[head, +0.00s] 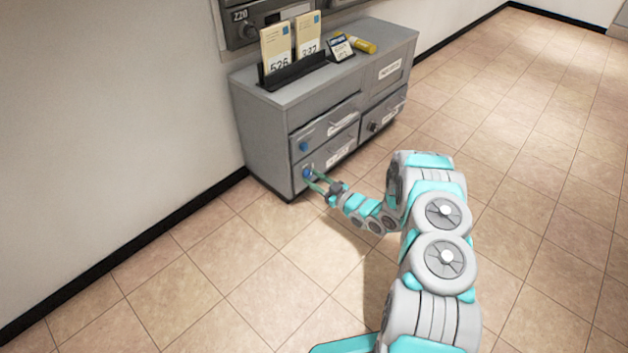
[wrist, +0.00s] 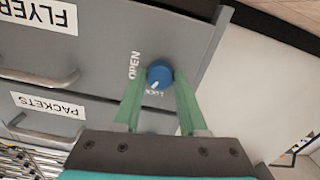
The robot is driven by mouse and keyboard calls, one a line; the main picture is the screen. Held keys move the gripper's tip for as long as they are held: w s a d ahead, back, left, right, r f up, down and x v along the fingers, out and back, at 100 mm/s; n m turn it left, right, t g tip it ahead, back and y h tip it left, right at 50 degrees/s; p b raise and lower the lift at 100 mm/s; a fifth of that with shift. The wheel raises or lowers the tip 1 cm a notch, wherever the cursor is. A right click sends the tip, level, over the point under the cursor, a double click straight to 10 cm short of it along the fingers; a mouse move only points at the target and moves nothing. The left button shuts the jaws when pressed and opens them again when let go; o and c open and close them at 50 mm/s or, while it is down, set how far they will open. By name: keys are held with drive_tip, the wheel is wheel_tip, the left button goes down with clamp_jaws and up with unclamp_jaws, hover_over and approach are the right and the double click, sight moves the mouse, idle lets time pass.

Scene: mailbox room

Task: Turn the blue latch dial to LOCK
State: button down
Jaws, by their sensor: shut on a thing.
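The blue latch dial (wrist: 159,75) is on the grey front of the drawer labelled FLYERS. OPEN is printed to its left and LOCK just below it in the wrist view. Its white mark points down, slightly left, toward the LOCK word. My gripper (wrist: 158,84) has its two green fingers on either side of the dial, shut on it. In the head view, my gripper (head: 312,179) reaches the blue dial (head: 307,172) on the lower left drawer of the grey cabinet (head: 262,137); the fingers partly hide the dial.
Another blue dial (head: 304,147) is on the drawer above. A dark knob (head: 374,127) is on the lower right drawer. Card holders (head: 276,48), a small sign (head: 340,49) and a yellow tube (head: 362,44) stand or lie on the cabinet top. The tiled floor (head: 540,170) is clear to the right.

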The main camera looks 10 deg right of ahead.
drive_tip(key=n+b, duration=0.1)
drive_tip(key=n, duration=0.2)
drive_tip(key=shift+n+b, duration=0.3)
drive_tip(key=shift+b, duration=0.05)
drive_tip(key=shift+n+b, duration=0.3)
drive_tip(key=shift+n, duration=0.3)
drive_tip(key=shift+c, duration=2.2)
unclamp_jaws()
drive_tip(key=v, duration=0.7)
drive_tip(key=shift+s+d+p, duration=0.25)
drive_tip(key=shift+s+p, duration=0.05)
drive_tip(key=shift+p, duration=0.05)
